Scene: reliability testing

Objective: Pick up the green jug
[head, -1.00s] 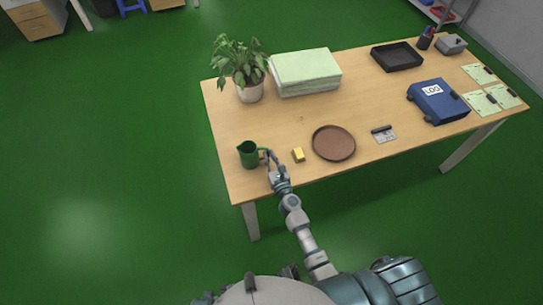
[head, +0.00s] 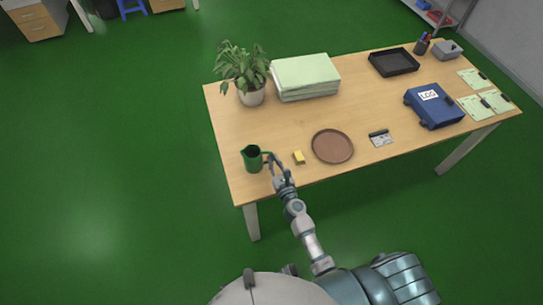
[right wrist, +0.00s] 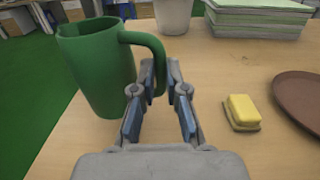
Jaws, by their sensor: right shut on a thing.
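The green jug (head: 252,160) stands upright near the front left corner of the wooden table (head: 290,135). In the right wrist view the jug (right wrist: 98,72) fills the upper left, with its handle toward me. My right gripper (head: 274,164) is at the handle, on the jug's right side. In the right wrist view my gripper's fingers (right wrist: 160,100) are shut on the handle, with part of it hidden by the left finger. Whether the jug's base touches the tabletop is hard to tell. My left gripper is not in view.
A yellow block (head: 299,157) and a round brown tray (head: 332,146) lie right of the gripper. A potted plant (head: 252,96) and a green-white stack (head: 306,80) stand behind. A blue LOG case (head: 434,108) is farther right. Tabletop between jug and plant is clear.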

